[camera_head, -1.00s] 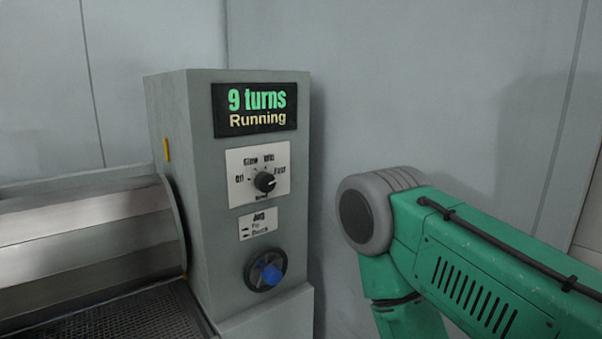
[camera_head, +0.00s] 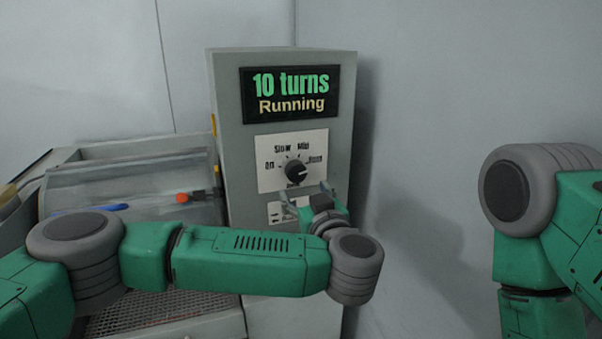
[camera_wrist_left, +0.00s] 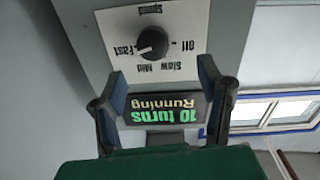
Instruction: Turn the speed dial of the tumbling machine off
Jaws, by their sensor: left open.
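The tumbling machine (camera_head: 228,110) has a display (camera_head: 290,94) reading "10 turns Running". Below it is the black speed dial (camera_head: 296,171) on a white plate, its pointer turned toward "Fast". My left gripper (camera_head: 306,188) is open just below and in front of the dial, with no contact visible. In the left wrist view, the dial (camera_wrist_left: 152,43) appears upside down, beyond the open left fingers (camera_wrist_left: 162,72). My right arm shows at the right edge; its gripper is out of view.
A white jog label (camera_head: 277,214) below the dial is partly hidden by my left gripper. Mesh (camera_head: 130,312) lies below my left arm. The wall right of the machine is bare.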

